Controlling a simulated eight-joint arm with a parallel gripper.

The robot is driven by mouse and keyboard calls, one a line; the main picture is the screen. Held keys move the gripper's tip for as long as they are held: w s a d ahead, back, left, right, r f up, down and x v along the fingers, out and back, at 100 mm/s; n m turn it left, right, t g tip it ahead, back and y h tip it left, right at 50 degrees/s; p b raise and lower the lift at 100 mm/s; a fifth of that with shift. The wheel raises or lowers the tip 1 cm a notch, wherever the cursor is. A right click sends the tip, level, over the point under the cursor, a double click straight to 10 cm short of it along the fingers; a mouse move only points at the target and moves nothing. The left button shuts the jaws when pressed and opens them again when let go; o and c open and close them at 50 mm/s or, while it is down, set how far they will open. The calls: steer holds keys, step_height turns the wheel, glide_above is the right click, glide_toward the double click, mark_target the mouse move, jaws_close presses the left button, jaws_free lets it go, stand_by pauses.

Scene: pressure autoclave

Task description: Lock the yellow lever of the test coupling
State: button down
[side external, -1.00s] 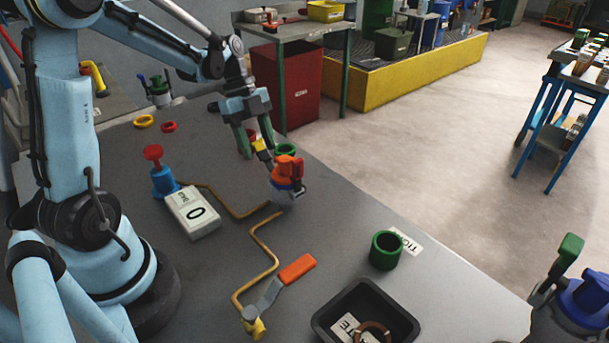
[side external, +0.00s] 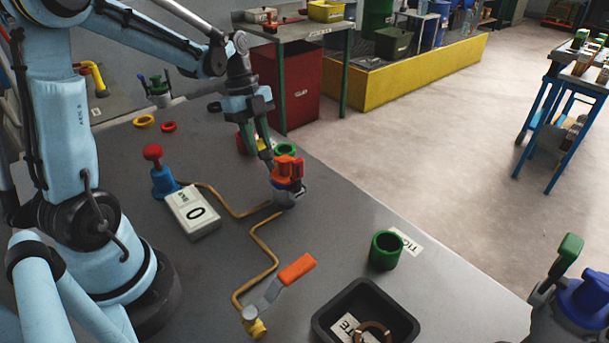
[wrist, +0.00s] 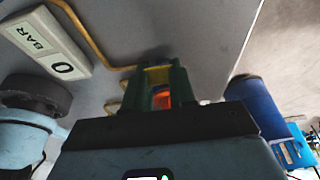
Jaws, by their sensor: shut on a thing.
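The test coupling (side external: 288,188) stands at the end of a brass pipe, with a grey body, a blue band and an orange-red top. My gripper (side external: 265,152) reaches down to its left side, its green fingers close to the orange part. A small yellow piece, apparently the yellow lever (side external: 264,145), shows at the fingers. In the wrist view, the lever (wrist: 158,75) lies between the fingertips of my gripper (wrist: 156,82), which is shut on it. An orange part glows behind it between the fingers. The fingers partly hide the lever and the coupling.
A gauge block reading 0 (side external: 193,212) and a blue valve with a red knob (side external: 163,180) stand left.

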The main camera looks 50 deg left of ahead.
mark_target(270, 159)
steer(key=d+y, duration=0.1)
steer(key=d+r+y, duration=0.1)
steer(key=y, duration=0.1)
steer(key=d+y, duration=0.1)
steer(key=shift+d+r+y, duration=0.35)
steer(key=shift+y, duration=0.05)
steer(key=shift+d+r+y, duration=0.15)
steer(key=shift+d+y, duration=1.15)
steer(key=shift+y, duration=0.1)
steer(key=c, duration=0.9)
jaws_free()
steer(key=shift+c, duration=0.2)
steer(key=shift+r, duration=0.15)
steer(key=shift+r, duration=0.25)
steer(key=v, duration=1.1)
steer(key=shift+d+r, duration=0.15)
steer(key=shift+d, duration=0.05)
